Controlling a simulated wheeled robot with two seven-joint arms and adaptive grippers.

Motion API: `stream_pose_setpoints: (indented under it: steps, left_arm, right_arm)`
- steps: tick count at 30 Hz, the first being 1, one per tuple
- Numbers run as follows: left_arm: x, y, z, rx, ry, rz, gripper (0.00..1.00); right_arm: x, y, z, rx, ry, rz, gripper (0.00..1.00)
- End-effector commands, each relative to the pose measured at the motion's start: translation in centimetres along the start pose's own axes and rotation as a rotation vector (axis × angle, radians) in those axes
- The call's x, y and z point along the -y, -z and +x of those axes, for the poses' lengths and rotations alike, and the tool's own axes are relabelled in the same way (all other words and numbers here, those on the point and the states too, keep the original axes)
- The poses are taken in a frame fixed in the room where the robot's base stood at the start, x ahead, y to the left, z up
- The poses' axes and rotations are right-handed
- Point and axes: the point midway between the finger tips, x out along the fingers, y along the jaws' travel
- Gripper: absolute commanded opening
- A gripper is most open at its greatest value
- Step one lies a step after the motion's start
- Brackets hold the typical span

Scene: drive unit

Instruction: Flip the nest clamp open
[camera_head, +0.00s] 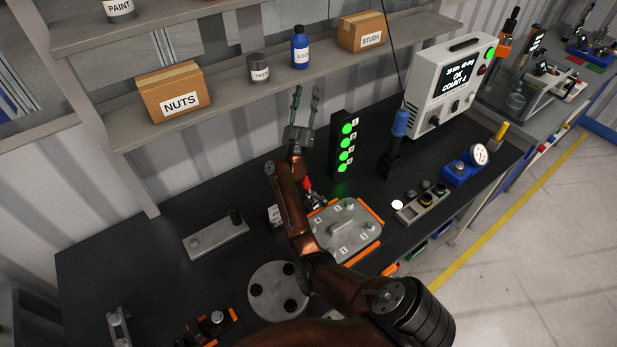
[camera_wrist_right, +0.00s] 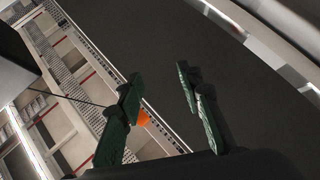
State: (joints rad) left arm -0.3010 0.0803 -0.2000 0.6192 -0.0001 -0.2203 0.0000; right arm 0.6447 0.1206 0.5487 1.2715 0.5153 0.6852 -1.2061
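A grey plate (camera_head: 348,229) with numbered spots sits between orange corner pieces on the dark bench. A red-handled part, which looks like the nest clamp (camera_head: 311,188), is at the plate's back left edge. My right forearm hides much of it, so I cannot tell its position. My right gripper (camera_head: 306,93) is beyond and above the clamp, fingers pointing up in the head view. Its fingers are apart and empty, as the right wrist view (camera_wrist_right: 157,88) also shows. My left gripper is not in view.
A black stack light with green lamps (camera_head: 345,147) stands right of my right gripper. A shelf (camera_head: 220,92) with boxes runs behind it. A blue-handled tool (camera_head: 399,124), a button box (camera_head: 421,203) and a gauge (camera_head: 479,154) stand farther right.

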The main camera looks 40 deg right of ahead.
Motion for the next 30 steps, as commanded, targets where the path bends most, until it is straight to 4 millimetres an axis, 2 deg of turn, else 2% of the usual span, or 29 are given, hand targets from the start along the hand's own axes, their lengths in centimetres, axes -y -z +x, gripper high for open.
stream_pose_setpoints:
  steps: [1,3,5,6,8,9,12,15,18,21,30]
  left_arm:
    - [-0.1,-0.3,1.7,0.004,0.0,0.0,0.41]
    - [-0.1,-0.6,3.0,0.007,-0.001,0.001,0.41]
    - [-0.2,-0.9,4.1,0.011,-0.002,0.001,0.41]
    - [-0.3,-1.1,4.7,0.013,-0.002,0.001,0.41]
    - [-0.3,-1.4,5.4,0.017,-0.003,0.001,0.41]
    - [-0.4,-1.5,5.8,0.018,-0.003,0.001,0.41]
    - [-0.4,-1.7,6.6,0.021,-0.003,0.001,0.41]
    - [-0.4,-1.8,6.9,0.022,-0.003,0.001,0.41]
    - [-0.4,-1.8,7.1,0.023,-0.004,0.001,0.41]
    - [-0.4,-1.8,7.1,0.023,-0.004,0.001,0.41]
    - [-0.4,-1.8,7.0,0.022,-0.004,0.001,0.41]
  right_arm:
    - [-0.2,-2.2,-1.4,0.081,-0.107,-0.033,0.34]
    - [-0.8,-5.0,-3.8,0.234,-0.255,-0.119,0.34]
    - [-0.9,-7.1,-6.7,0.394,-0.357,-0.202,0.34]
    - [-0.7,-8.1,-9.0,0.509,-0.41,-0.259,0.34]
    - [-0.3,-8.9,-12.8,0.689,-0.466,-0.347,0.34]
    - [0.1,-9.0,-15.3,0.807,-0.489,-0.403,0.34]
    - [1.0,-8.4,-20.8,1.057,-0.498,-0.522,0.34]
    - [1.8,-7.6,-24.4,1.216,-0.474,-0.598,0.34]
    - [2.3,-6.9,-26.3,1.305,-0.451,-0.64,0.34]
    - [2.3,-6.8,-27.1,1.343,-0.441,-0.66,0.34]
    - [-0.5,-9.9,-26.4,1.346,-0.441,-0.665,0.34]
